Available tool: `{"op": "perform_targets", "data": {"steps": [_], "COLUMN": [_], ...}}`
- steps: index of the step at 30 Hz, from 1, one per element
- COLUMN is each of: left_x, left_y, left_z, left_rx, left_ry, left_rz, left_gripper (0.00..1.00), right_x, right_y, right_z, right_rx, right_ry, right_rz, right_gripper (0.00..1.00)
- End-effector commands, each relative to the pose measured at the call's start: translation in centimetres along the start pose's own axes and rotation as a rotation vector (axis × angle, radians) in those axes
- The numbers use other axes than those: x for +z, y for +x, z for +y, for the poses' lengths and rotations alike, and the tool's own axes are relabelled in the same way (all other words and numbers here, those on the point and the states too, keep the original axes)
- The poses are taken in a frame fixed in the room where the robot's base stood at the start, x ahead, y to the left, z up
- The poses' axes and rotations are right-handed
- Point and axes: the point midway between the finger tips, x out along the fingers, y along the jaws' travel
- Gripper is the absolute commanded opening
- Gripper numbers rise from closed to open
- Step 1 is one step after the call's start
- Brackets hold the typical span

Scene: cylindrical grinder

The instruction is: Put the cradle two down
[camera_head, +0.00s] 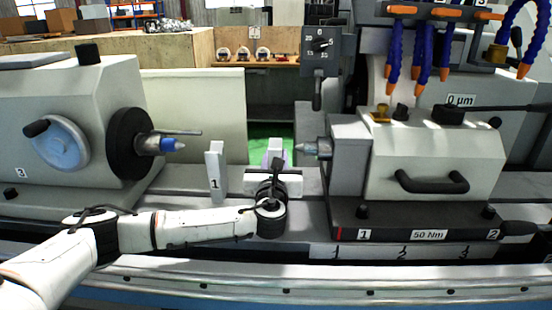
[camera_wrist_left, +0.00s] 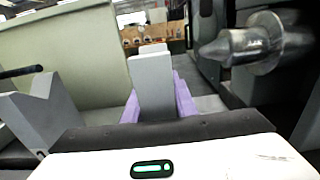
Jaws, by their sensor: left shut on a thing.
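Cradle two (camera_head: 275,147) is a light grey upright block, taken to be the one in my left gripper (camera_head: 276,162). No number shows on it. In the left wrist view the grey block (camera_wrist_left: 152,84) stands upright between the purple strips at the gripper. My left gripper is shut on it, over the machine bed between the two centre points. The wrist hides the block's lower part, so I cannot tell whether it touches the bed. Cradle one (camera_head: 215,172), marked 1, stands on the bed to the left. My right gripper is not in view.
The headstock (camera_head: 60,115) with its blue-collared centre (camera_head: 160,145) is at the left. The tailstock (camera_head: 430,165) is at the right, its metal centre (camera_head: 312,149) close to the held block; this centre also shows in the wrist view (camera_wrist_left: 235,45). Blue hoses (camera_head: 394,55) hang above.

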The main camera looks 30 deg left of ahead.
Motion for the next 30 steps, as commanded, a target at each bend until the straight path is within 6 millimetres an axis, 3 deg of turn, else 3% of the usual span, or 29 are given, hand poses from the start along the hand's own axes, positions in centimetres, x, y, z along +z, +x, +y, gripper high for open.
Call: {"op": "perform_targets", "data": {"steps": [19, 20, 22, 23, 30], "left_x": [-0.9, -1.2, -1.1, -1.1, -1.1], "left_y": [0.1, 0.0, 0.0, 0.0, 0.0], "left_z": [0.0, 0.0, 0.0, 0.0, 0.0], "left_rx": [0.0, 0.0, 0.0, 0.0, 0.0], "left_ry": [-0.003, 0.0, -0.001, -0.001, -0.001], "left_rz": [-0.007, -0.001, -0.001, -0.001, -0.001], "left_gripper": [0.0, 0.28, 0.4, 0.44, 0.44], "right_x": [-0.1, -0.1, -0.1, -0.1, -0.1], "right_y": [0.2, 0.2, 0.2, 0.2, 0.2], "right_z": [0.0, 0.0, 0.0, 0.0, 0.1], "right_rx": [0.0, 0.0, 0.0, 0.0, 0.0], "right_ry": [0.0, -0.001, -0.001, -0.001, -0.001], "right_rz": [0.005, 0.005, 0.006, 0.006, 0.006], "right_gripper": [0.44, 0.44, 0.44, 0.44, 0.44]}}
